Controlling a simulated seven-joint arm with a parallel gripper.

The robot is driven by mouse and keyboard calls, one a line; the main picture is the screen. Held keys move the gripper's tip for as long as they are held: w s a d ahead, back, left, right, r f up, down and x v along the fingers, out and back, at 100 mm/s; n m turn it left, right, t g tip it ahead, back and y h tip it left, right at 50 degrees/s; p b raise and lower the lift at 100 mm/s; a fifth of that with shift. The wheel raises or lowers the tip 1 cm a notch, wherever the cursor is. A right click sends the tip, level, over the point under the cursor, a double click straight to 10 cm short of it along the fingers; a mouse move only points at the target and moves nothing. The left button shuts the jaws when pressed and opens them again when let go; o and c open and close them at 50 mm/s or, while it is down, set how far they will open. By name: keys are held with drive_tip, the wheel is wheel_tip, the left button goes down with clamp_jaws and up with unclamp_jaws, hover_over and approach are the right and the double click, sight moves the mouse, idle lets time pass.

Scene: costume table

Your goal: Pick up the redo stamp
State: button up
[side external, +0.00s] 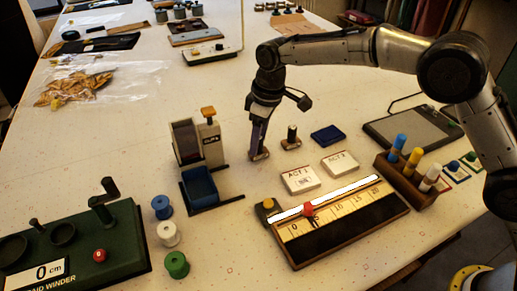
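My gripper (258,152) points straight down over the table, left of the ink pad. Its fingertips are at a small wooden-based piece (262,156), which looks like a stamp; the fingers hide most of it. I cannot tell whether they are closed on it or only around it. A second stamp (291,138), with a dark, pale-topped handle on a wooden base, stands upright just to the right, apart from the gripper. No wording is readable on either, so I cannot tell which is the redo stamp.
A dark blue ink pad (328,135) lies to the right. Two ACT cards (300,180) (340,162) lie in front, before a ruler board (340,220). A tall dispenser with a blue bin (200,188) stands close on the left.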

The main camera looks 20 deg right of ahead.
clamp_jaws()
drive_tip(key=shift+r, duration=0.1)
drive_tip(key=shift+r, duration=0.4)
wheel_tip(320, 180, up, 2)
drive_tip(key=shift+r, duration=0.15)
drive_tip(key=s+d+r, duration=0.6)
drive_tip(key=s+r, duration=0.3)
drive_tip(key=s, duration=0.3)
drive_tip(key=shift+s+d+r, duration=0.15)
drive_tip(key=shift+s+r, duration=0.15)
drive_tip(key=shift+r, duration=0.1)
